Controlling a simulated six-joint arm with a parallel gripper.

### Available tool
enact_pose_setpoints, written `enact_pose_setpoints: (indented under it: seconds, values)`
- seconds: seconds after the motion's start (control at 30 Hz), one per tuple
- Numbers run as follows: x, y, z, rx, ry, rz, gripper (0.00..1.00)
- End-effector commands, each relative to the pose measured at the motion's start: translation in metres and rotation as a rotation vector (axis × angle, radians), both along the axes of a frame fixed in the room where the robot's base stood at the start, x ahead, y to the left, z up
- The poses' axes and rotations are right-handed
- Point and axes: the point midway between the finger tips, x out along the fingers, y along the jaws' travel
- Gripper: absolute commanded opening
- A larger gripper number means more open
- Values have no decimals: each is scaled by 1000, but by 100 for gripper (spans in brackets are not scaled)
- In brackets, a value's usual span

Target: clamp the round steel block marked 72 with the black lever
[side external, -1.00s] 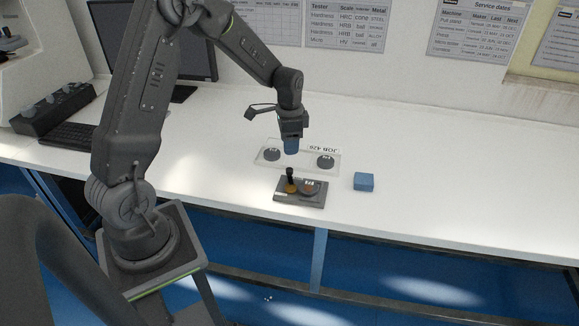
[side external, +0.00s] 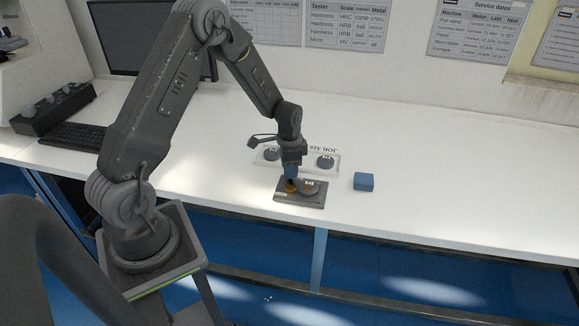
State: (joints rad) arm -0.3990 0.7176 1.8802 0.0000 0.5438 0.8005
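A dark grey clamp fixture (side external: 316,198) sits on the white bench near its front edge. A round block (side external: 309,187) with a pale label on top sits on its right part; the marking is too small to read. A brass-coloured round part (side external: 291,187) is on its left, at the foot of the black lever. My gripper (side external: 291,175), with blue fingertips, points down right over that part. It hides most of the lever. I cannot tell whether the fingers touch the lever or how far apart they are.
A blue block (side external: 363,182) lies to the right. A keyboard (side external: 75,134) and monitor are at left. The bench's right side is clear.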

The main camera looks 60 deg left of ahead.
Motion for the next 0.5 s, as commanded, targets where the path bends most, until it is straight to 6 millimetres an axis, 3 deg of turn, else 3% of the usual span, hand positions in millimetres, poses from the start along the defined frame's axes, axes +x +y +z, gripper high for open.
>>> enact_pose_setpoints:
  seconds: [0.4, 0.5]
  values:
    - [0, 0, 0, 0, 0, 0, 0]
    - [0, 0, 0, 0, 0, 2, 0]
